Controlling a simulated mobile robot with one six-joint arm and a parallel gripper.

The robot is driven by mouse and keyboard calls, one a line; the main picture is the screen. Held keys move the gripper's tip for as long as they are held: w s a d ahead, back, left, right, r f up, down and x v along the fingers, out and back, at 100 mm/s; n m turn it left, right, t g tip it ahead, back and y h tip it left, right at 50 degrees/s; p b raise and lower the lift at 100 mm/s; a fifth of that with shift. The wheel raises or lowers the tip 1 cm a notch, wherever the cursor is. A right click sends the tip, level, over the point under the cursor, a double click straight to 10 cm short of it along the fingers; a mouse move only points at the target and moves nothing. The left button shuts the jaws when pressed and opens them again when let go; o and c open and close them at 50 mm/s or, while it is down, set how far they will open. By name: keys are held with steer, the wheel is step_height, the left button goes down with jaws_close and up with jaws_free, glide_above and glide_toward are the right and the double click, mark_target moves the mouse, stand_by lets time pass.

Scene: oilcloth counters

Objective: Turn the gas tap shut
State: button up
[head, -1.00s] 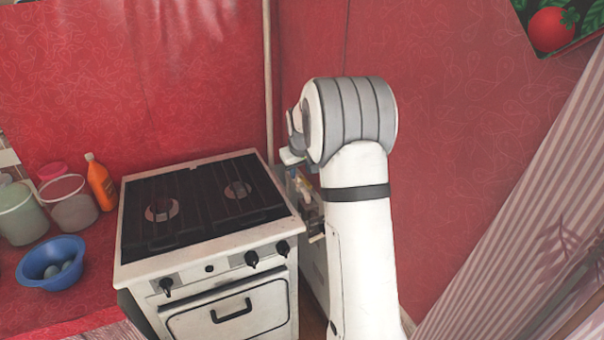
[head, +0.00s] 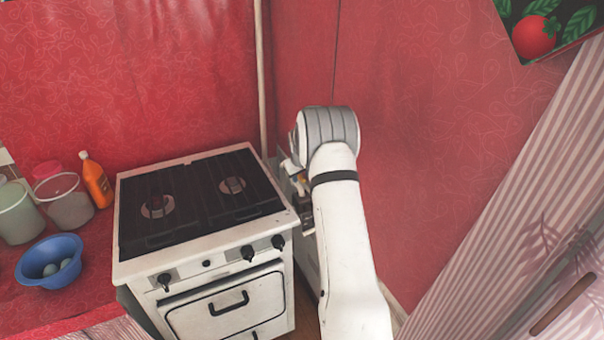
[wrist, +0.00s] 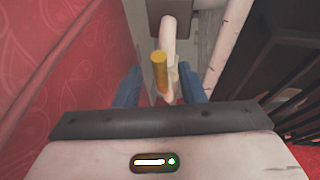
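In the wrist view, the gas tap's yellow handle (wrist: 160,72) stands out in front of a pale pipe fitting (wrist: 169,28). My gripper (wrist: 161,87) has two blue fingers, one on each side of the handle, with a gap between them. The handle appears between the fingers in the picture, but I cannot tell how deep it sits between them. No contact shows. In the head view, the tap area is down in the narrow space right of the stove, and my arm mostly hides it and my gripper.
The white stove (head: 215,236) with black burner grates stands left of my arm. A red wall (head: 430,130) is close on the right. A blue bowl (head: 50,279) and orange bottle (head: 96,182) stand on the left counter.

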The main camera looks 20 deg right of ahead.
jaws_close()
stand_by(0.4)
